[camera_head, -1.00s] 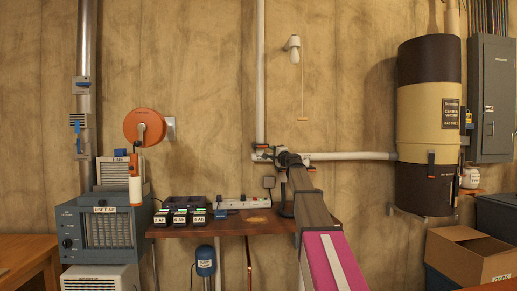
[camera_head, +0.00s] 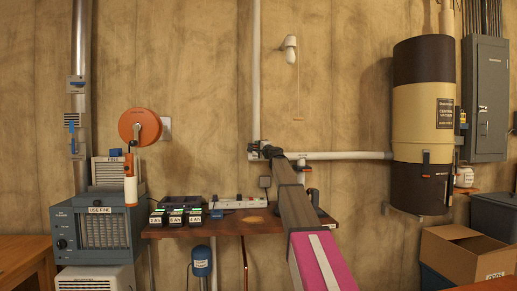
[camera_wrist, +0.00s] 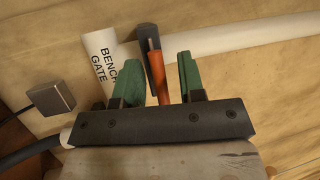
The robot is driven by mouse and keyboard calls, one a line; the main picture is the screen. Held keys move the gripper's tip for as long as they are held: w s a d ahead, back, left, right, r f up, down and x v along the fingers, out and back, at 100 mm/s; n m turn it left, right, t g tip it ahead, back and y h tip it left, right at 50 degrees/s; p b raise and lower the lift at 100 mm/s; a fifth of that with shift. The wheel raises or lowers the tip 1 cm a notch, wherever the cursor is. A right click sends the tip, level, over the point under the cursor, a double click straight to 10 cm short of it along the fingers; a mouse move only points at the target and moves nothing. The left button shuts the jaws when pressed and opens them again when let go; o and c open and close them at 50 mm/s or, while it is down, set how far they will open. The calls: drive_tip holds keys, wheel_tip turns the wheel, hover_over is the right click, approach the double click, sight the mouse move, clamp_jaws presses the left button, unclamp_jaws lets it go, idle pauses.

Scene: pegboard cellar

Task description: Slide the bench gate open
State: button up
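The bench gate shows in the wrist view as a white pipe piece lettered BENCH GATE (camera_wrist: 103,62), a dark grey part (camera_wrist: 146,38) beside it, and an orange handle (camera_wrist: 157,76). My gripper (camera_wrist: 160,78) has its two green fingers apart, one on each side of the orange handle. Some room shows beside the handle, so the fingers do not look closed on it. In the head view my gripper (camera_head: 266,151) is at the pipe junction near the vertical white pipe (camera_head: 256,80) and hides most of the gate.
A horizontal white pipe (camera_head: 350,156) runs right to a brown and tan collector drum (camera_head: 422,85). Below is a wooden shelf (camera_head: 225,228) with labelled chargers (camera_head: 176,215) and a power strip (camera_head: 236,202). A small grey box (camera_wrist: 51,96) is on the wall at left in the wrist view.

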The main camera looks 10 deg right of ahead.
drive_tip(key=shift+c, duration=0.3)
clamp_jaws()
drive_tip(key=shift+s, duration=2.95)
drive_tip(key=shift+o, duration=0.3)
unclamp_jaws()
drive_tip(key=shift+s+r, duration=0.1)
